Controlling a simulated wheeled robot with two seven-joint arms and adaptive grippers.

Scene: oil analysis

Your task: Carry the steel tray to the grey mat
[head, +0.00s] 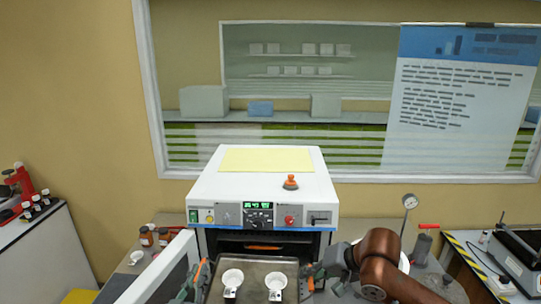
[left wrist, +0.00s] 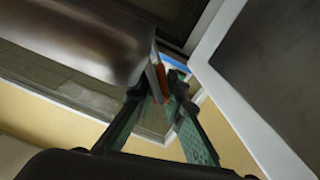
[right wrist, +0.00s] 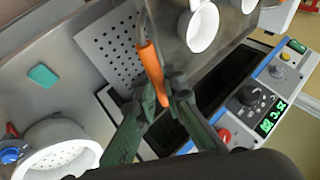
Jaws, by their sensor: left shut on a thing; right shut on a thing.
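The steel tray (head: 255,266) is at the bottom middle of the head view, in front of the oven opening. Two white cups, a left one (head: 232,277) and a right one (head: 275,281), stand on it. My left gripper (head: 203,275) is shut on the tray's left orange handle; the handle also shows in the left wrist view (left wrist: 161,80). My right gripper (head: 313,273) is shut on the right orange handle, seen in the right wrist view (right wrist: 152,72). The tray's near edge is cut off in the head view.
The white oven (head: 262,185) stands behind the tray, with its white-framed door (head: 160,272) open at the left. Small bottles (head: 147,236) stand left of it. A white strainer pot (right wrist: 62,150) and a perforated plate (right wrist: 115,45) lie near my right gripper.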

